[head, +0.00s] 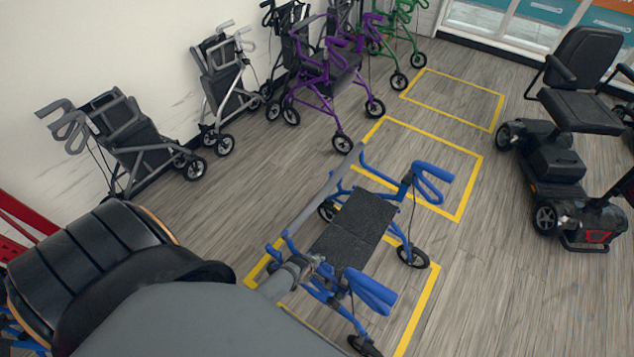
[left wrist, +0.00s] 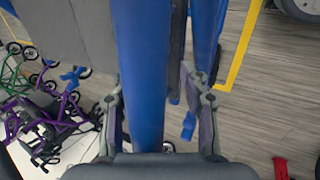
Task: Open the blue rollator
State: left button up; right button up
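The blue rollator (head: 358,225) stands on the floor at the middle of the head view. Its frame is spread and its dark two-panel seat (head: 345,240) lies nearly flat. My left gripper (head: 308,264) is at the near side of its frame, by the seat's near edge. In the left wrist view my left gripper (left wrist: 150,85) has its fingers apart on either side of a blue tube (left wrist: 138,65). The fingers look open, and I cannot tell whether they touch the tube. My left arm hides part of the rollator's near left side. My right gripper is not in view.
A black mobility scooter (head: 570,130) stands right. A black padded seat (head: 105,260) is at left.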

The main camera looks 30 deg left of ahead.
pick_arm(q)
jog(key=shift+r, duration=0.15)
dwell(0.4)
jog(key=v, duration=1.1)
jog(key=shift+s+r, duration=0.2)
jog(key=shift+r, duration=0.15)
jog(key=s+a+f+m+g, duration=0.2)
jog(key=s+a+f+m, duration=0.1)
jog(key=s+f+m, duration=0.6)
jog(key=s+a+f+m+g+y, duration=0.1)
jog(key=s+a+f+m+g, duration=0.1)
jog(key=s+f+m, duration=0.7)
jog(key=s+a+f, duration=0.1)
jog(key=s+f, duration=0.2)
jog(key=s, duration=0.1)
jog(key=shift+f, duration=0.2)
